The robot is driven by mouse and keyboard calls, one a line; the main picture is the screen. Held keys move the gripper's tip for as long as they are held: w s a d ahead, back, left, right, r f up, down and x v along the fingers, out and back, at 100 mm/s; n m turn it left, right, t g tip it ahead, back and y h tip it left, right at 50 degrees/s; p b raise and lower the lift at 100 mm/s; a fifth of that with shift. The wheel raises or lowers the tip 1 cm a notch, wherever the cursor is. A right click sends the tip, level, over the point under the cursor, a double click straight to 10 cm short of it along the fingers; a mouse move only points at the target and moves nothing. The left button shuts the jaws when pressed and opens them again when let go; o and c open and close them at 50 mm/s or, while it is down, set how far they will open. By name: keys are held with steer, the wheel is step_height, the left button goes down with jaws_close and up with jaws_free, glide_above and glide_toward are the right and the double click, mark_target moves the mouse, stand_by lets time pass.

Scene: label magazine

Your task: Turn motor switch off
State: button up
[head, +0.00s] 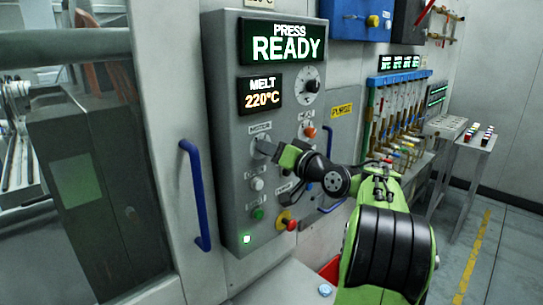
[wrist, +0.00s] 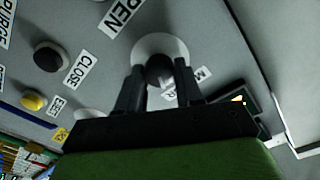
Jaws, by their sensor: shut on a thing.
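The motor switch is a dark knob (wrist: 158,66) on a pale round plate, in the upper middle of the wrist view. A label (wrist: 203,73) beside it is partly hidden, with only its end letters M and R showing. My gripper (wrist: 160,78) is shut on the knob, one finger on each side. In the head view my gripper (head: 268,149) reaches the grey control panel (head: 228,130) just below the MOTOR label (head: 260,127). My gripper largely covers the switch there, and I cannot tell its setting.
Close by on the panel are an orange knob (head: 309,132), a white button (head: 257,184), a green button (head: 258,214) and a red button (head: 290,224) on yellow. A green lamp (head: 246,239) is lit. A blue handle (head: 195,195) stands out left of the panel.

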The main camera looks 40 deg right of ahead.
steer(key=n+b, duration=0.8)
steer(key=n, duration=0.4)
steer(key=shift+f, duration=0.15)
steer(key=shift+n, duration=0.3)
steer(key=o, duration=1)
steer(key=shift+a, duration=0.1)
steer(key=shift+o, duration=0.2)
steer(key=s+b, duration=0.1)
steer(key=s, duration=1.4)
steer(key=shift+s+f+b, duration=0.2)
steer(key=shift+s+b, duration=0.15)
steer(key=shift+s, duration=0.05)
